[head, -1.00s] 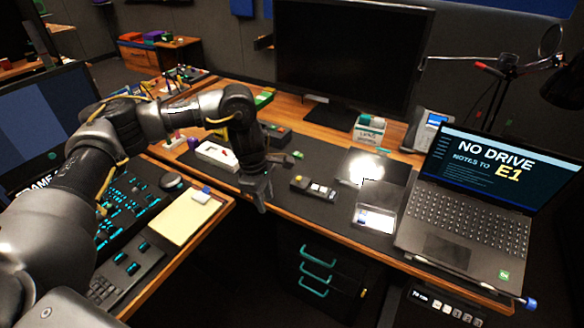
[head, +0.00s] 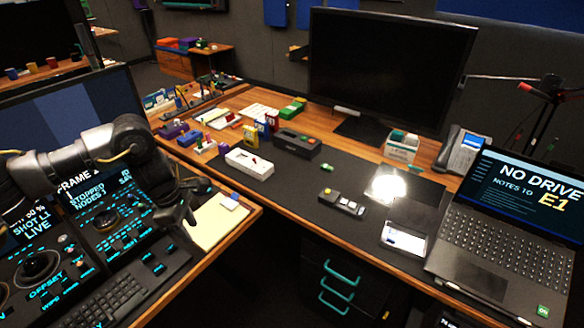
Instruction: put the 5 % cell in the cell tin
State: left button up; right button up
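A shallow open tin (head: 403,239) with a pale interior and a raised dark lid lies on the dark desk mat, left of the laptop; it looks like the cell tin. A dark handheld device (head: 342,203) with a yellow button lies left of it. A small green cylinder (head: 327,167) lies behind the device. No 5 % label is readable, so I cannot tell which thing is the 5 % cell. My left gripper (head: 178,218) hangs over the left console, left of the yellow pad, away from these things. Its dark fingers blend with the console. My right gripper is out of view.
A monitor (head: 388,70) stands behind, the laptop (head: 505,230) at right. A yellow pad (head: 215,222) lies on the left desk. The mat's front edge is fairly clear.

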aim_at(410, 246)
jog(key=i, duration=1.2)
jog(key=z, duration=1.25)
